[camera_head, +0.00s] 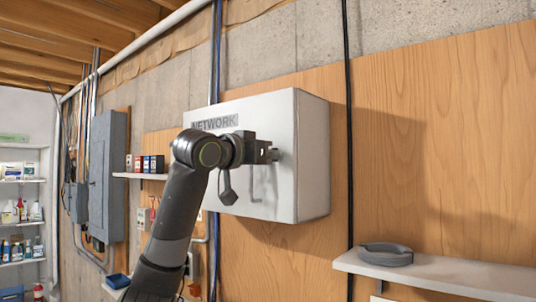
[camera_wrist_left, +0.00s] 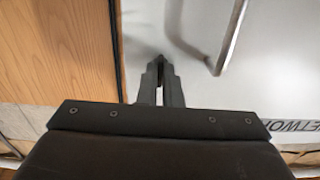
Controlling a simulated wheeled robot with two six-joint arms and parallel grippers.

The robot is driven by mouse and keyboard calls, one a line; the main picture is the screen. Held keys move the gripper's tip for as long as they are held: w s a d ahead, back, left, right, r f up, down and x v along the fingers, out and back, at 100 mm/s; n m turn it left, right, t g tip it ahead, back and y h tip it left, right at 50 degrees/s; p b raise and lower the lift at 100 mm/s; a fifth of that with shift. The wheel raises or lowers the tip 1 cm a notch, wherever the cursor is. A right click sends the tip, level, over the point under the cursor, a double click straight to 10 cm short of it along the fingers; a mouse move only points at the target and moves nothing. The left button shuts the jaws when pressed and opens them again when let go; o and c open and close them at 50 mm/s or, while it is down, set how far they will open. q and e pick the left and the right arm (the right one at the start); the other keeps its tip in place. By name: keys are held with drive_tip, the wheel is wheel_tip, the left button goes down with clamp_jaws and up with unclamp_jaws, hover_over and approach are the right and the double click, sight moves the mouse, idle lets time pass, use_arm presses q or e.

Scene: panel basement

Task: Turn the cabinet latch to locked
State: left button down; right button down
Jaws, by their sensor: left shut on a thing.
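The white cabinet (camera_head: 312,165) marked NETWORK hangs on the wood-panelled wall. It also fills the right of the left wrist view (camera_wrist_left: 275,75). My left gripper (camera_head: 272,154) is at the cabinet's front face, near its right edge. In the left wrist view my left gripper (camera_wrist_left: 161,70) is shut on a small dark piece at the door, which looks like the latch (camera_wrist_left: 161,58). The latch is mostly hidden by the fingers, so its angle cannot be told. A grey bar handle (camera_wrist_left: 232,35) stands on the door beside the fingers. My right gripper is not in view.
A dark cable (camera_head: 348,120) runs down the wall right of the cabinet. A shelf (camera_head: 450,272) with a dark grey ring-shaped item (camera_head: 386,254) juts out at lower right.

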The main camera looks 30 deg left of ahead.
use_arm(q)
drive_tip(key=c, duration=1.6)
unclamp_jaws()
drive_tip(key=s+a+b, duration=0.1)
drive_tip(key=s+b, duration=0.6)
drive_tip(key=s, duration=1)
drive_tip(key=shift+s+a, duration=0.15)
drive_tip(key=shift+a, duration=0.05)
drive_tip(key=shift+f, duration=0.1)
